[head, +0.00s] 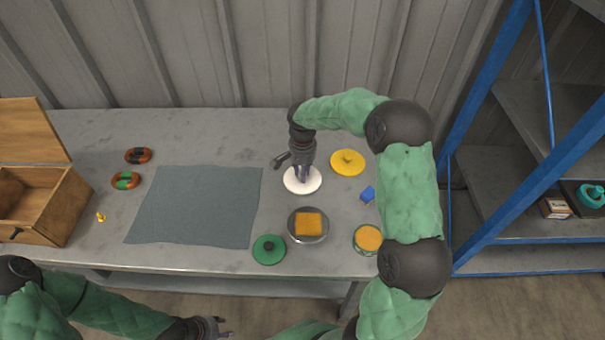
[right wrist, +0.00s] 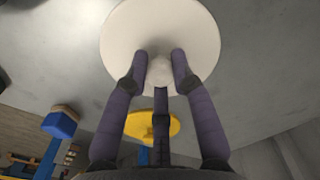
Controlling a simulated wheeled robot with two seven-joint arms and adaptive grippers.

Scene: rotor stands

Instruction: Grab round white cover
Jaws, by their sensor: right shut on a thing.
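The round white cover (head: 312,184) lies at the middle back of the table in the head view. It also fills the top of the right wrist view (right wrist: 125,35), with a pale knob (right wrist: 160,70) at its centre. My right gripper (head: 303,178) comes down on the cover from above, its fingers (right wrist: 162,68) shut on the knob. Whether the cover touches the table or is slightly raised, I cannot tell. My left gripper (head: 222,328) is at the bottom of the head view, in front of the table, its fingers apart and empty.
A yellow cover (head: 348,162), blue piece (head: 367,194), green cover (head: 269,250), round dish with an orange block (head: 308,224) and green-rimmed tin (head: 368,239) surround the white cover. A grey cloth (head: 195,206) and open wooden box (head: 62,208) are left. A blue-framed shelf (head: 480,145) stands right.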

